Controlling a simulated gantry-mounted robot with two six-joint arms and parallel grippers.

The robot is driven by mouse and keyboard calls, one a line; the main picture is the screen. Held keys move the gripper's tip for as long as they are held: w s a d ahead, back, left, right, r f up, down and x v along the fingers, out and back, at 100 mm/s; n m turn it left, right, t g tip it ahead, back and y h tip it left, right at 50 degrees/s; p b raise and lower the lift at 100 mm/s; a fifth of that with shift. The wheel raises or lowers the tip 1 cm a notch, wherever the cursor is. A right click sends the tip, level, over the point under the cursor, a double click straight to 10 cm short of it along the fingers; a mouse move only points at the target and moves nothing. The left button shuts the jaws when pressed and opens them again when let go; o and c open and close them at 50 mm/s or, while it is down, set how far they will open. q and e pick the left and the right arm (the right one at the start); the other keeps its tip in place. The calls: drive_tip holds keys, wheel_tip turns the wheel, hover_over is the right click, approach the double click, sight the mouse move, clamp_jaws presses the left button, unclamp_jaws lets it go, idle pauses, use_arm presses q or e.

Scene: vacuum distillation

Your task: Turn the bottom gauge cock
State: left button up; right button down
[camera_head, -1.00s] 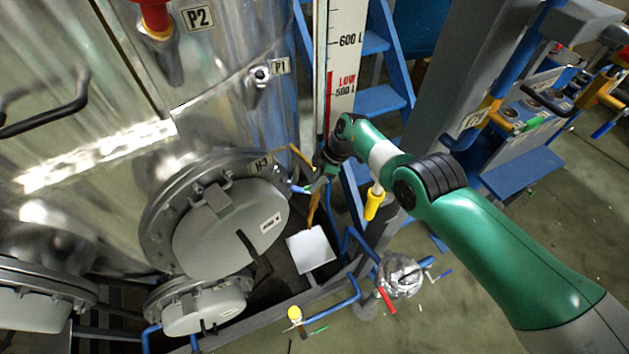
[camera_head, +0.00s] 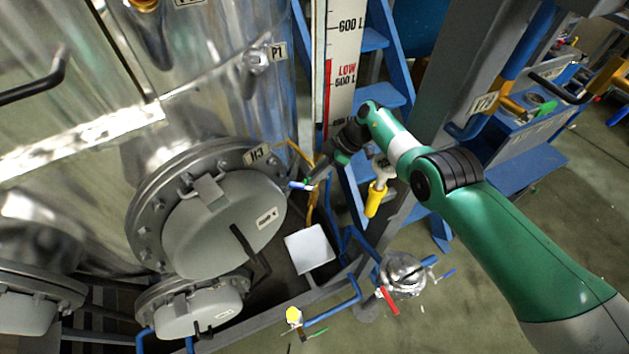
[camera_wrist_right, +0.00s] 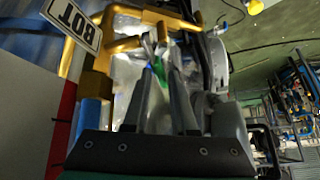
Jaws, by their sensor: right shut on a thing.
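The bottom gauge cock sits on yellow-brass piping beside the BOT tag (camera_wrist_right: 72,24) in the right wrist view. A small blue handle end (camera_head: 299,186) shows at the gripper's tip in the head view. My right gripper (camera_head: 314,180) is low beside the level gauge (camera_head: 340,75). In the right wrist view its fingers (camera_wrist_right: 160,50) are closed at the brass fitting (camera_wrist_right: 97,78), with a green bit (camera_wrist_right: 160,74) between them. They are shut on the cock's handle, mostly hidden by the fingers. My left gripper is out of view.
The steel vessel (camera_head: 215,70) and its round H3 hatch (camera_head: 220,225) stand close left of the gripper. A blue ladder (camera_head: 385,95) and a grey post (camera_head: 465,75) stand behind my right arm. A yellow handle (camera_head: 375,200) hangs beside the arm. Open floor lies lower right.

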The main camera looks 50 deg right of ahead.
drive_tip(key=c, duration=0.8)
unclamp_jaws()
drive_tip(key=shift+o, duration=0.2)
